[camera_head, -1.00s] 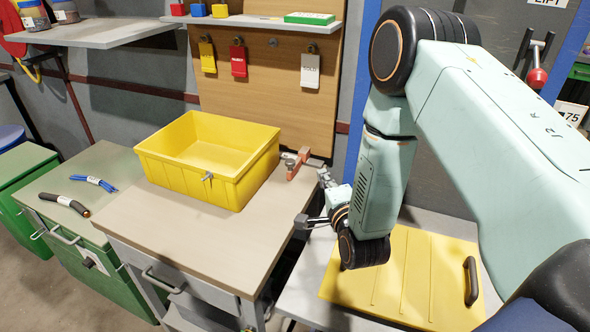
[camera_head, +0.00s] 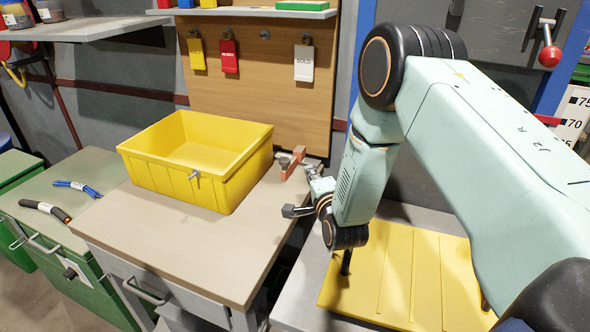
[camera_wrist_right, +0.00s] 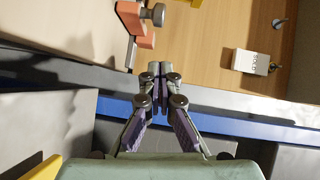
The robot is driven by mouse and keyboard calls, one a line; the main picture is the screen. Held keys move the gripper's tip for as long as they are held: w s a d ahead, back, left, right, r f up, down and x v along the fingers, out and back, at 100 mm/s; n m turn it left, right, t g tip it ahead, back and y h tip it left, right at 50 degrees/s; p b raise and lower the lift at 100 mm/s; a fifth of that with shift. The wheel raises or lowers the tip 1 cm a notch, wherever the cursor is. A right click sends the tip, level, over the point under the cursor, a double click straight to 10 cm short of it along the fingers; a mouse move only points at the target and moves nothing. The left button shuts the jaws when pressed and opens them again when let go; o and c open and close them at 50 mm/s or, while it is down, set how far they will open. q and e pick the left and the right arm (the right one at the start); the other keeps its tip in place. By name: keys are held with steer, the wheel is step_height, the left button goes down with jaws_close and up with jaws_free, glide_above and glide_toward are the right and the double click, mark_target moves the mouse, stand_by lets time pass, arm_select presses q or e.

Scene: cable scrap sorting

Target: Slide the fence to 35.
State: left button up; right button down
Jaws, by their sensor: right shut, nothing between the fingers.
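A white scale plate (camera_head: 574,118) with black marks, 75 and 70 readable, stands at the right edge of the head view. A small red piece (camera_head: 547,120) shows beside it, partly behind my arm. I cannot make out a fence for certain, and no 35 mark shows. My right gripper (camera_head: 309,168) is shut and empty, close to a red clamp (camera_head: 290,162) at the table's back right. The right wrist view shows the closed fingers (camera_wrist_right: 159,72) pointing at the wooden board, with the clamp (camera_wrist_right: 142,40) ahead on the left. My left gripper is not in view.
A yellow bin (camera_head: 160,172) stands on the table (camera_head: 190,250); its front is clear. A yellow ribbed panel (camera_head: 400,285) lies right of it. Tags hang on the board (camera_head: 265,90). Cable pieces (camera_head: 45,209) lie at left. A red-knobbed lever (camera_head: 549,55) is at upper right.

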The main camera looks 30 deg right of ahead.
steer(key=w, duration=0.3)
steer(key=w+f+b, duration=0.1)
steer(key=w, duration=0.1)
steer(key=shift+a, duration=0.4)
steer(key=shift+w+a, duration=0.45)
steer(key=shift+d, duration=0.15)
steer(key=w+a+b, duration=0.2)
steer(key=w+a, duration=0.1)
steer(key=shift+w+a, duration=0.25)
steer(key=shift+w, duration=0.15)
steer(key=shift+s+d, duration=0.1)
